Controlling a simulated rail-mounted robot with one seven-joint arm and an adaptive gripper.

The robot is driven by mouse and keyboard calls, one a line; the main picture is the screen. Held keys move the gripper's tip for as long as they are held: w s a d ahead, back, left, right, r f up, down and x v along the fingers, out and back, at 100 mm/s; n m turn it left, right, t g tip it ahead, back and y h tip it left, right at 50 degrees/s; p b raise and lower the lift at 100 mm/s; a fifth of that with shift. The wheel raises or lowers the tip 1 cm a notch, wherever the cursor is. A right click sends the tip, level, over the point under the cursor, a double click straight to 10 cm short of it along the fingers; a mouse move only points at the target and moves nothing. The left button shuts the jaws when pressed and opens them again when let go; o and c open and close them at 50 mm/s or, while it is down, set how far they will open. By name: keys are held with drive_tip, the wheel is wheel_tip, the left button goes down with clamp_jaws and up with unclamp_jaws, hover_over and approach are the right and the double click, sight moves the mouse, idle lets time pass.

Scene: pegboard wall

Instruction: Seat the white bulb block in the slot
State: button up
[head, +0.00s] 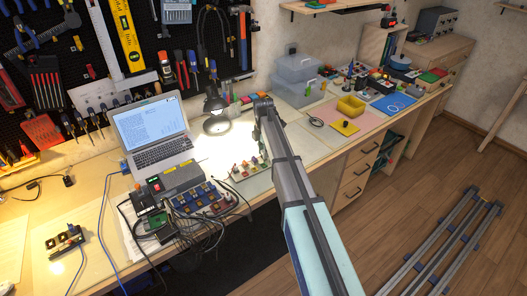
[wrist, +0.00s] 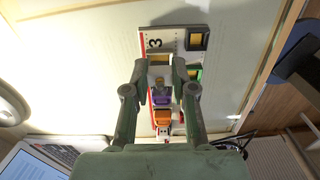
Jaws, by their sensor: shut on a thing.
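In the wrist view my gripper (wrist: 160,72) is shut on a small block, which I take to be the white bulb block (wrist: 160,84). The fingers stand on either side of it and hide most of it; a small brownish top shows between them. It is over a white slotted board (wrist: 172,38) with a red stripe and the number 3. I cannot tell whether the block touches the board or is in a slot. In the head view the board (head: 252,171) lies on the bench below my arm, and my gripper is hard to make out.
A purple block (wrist: 162,100) and an orange block (wrist: 163,117) are on the board near the held one. A laptop (head: 152,128) and a cable-covered module (head: 202,196) stand to the left. A lit lamp (head: 216,108) is behind.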

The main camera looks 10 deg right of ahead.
drive_tip(key=shift+f, duration=0.55)
drive_tip(key=o, duration=0.9)
drive_tip(key=shift+o, duration=0.2)
drive_tip(key=shift+r, duration=0.15)
drive_tip(key=shift+r+p, duration=1.15)
drive_tip(key=shift+r, duration=1.2)
